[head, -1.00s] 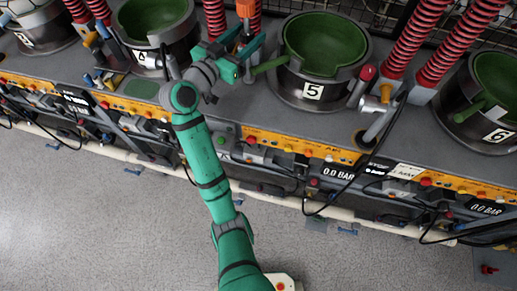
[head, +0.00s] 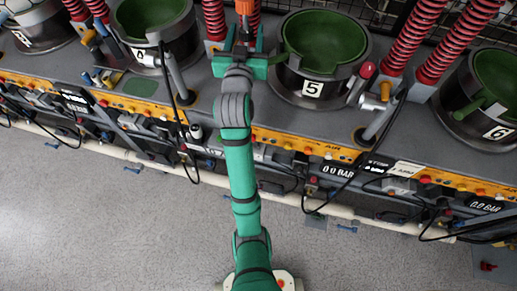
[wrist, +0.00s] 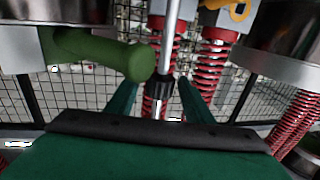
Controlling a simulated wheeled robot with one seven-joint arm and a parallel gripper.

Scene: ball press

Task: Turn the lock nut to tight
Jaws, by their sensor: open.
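My gripper (head: 245,40) is open between pots 4 and 5, its two green fingers pointing towards the back of the bench. In the wrist view its fingers (wrist: 158,100) stand on either side of a thin metal rod (wrist: 173,40) with a dark ribbed collar (wrist: 159,82), which looks like the lock nut. I see gaps between the collar and both fingers; touching cannot be told. In the head view my gripper mostly hides the collar, and an orange part (head: 244,7) shows just beyond the fingers.
Pot 5 (head: 312,89) stands close to the right, its green handle (head: 278,57) reaching towards my gripper; the handle is also near in the wrist view (wrist: 105,52). Pot 4 (head: 140,56) stands left. Red springs (head: 413,40) and wire mesh are behind. A black cable hangs left of my arm.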

